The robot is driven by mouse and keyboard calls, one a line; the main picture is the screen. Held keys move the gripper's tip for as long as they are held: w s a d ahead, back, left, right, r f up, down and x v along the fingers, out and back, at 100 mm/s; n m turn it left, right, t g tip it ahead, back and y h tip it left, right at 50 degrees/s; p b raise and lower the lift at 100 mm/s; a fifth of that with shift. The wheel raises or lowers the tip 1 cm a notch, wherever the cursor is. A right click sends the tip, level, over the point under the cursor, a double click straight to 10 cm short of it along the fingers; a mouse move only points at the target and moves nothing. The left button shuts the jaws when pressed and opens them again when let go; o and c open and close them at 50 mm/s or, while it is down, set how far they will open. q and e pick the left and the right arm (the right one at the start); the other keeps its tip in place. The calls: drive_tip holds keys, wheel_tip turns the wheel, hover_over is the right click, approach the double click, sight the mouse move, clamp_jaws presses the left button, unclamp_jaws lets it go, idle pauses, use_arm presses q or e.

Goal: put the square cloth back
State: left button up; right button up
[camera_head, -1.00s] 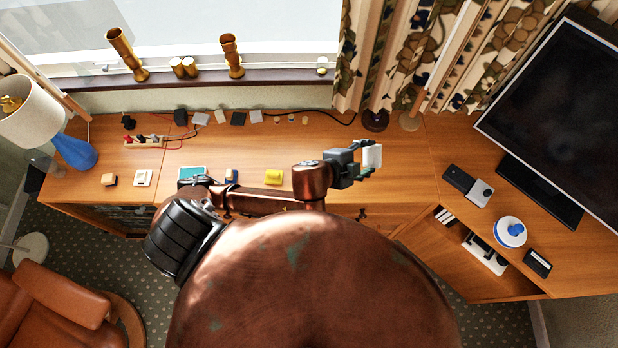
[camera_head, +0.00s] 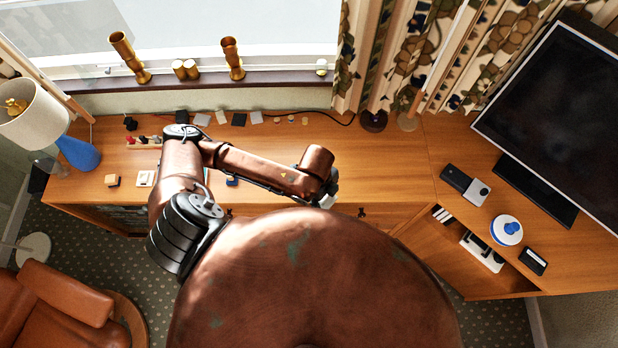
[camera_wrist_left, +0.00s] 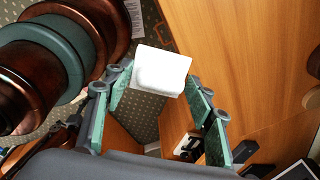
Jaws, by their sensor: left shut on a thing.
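A white, square-cornered pad (camera_wrist_left: 162,70), which looks like the square cloth, is between the green fingers of my left gripper (camera_wrist_left: 160,92) in the left wrist view. The gripper is shut on it and holds it with its broad white face showing. In the head view my left gripper (camera_head: 328,194) is mostly hidden behind its own copper arm link, near the desk's front edge. Only a pale bit shows there, and I cannot tell whether it is pad or finger. My right gripper is not in view.
The wooden desk (camera_head: 385,165) has clear room right of centre. Small dark and pale squares (camera_head: 239,119) line its back. A blue lamp (camera_head: 78,152) stands left. A television (camera_head: 560,100), a black-and-silver box (camera_head: 466,186) and a white-and-blue round item (camera_head: 507,230) are right.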

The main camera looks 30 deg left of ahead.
use_arm(q)
drive_tip(key=s+a+g+y, duration=0.1)
drive_tip(key=s+a, duration=0.3)
drive_tip(key=a, duration=0.5)
drive_tip(key=shift+m, duration=0.5)
drive_tip(key=w+f+b, duration=0.1)
drive_tip(key=w+f, duration=0.2)
drive_tip(key=w, duration=0.1)
drive_tip(key=w+a+f+b, duration=0.1)
drive_tip(key=w+f+b, duration=0.1)
drive_tip(key=w+f, duration=0.1)
drive_tip(key=w+a+f+b, duration=0.1)
drive_tip(key=w+f+b, duration=0.1)
drive_tip(key=w, duration=0.3)
drive_tip(key=shift+w+a+f, duration=0.15)
drive_tip(key=shift+w+f, duration=0.1)
drive_tip(key=shift+f, duration=0.2)
drive_tip(key=shift+w+f, duration=0.25)
drive_tip(key=shift+f, duration=0.05)
wheel_tip(320, 180, down, 4)
drive_tip(key=shift+w+a+r, duration=0.1)
drive_tip(key=shift+w+r, duration=0.05)
drive_tip(key=shift+r, duration=0.1)
drive_tip(key=o, duration=0.9)
drive_tip(key=shift+o, duration=0.4)
drive_tip(key=shift+r, duration=0.1)
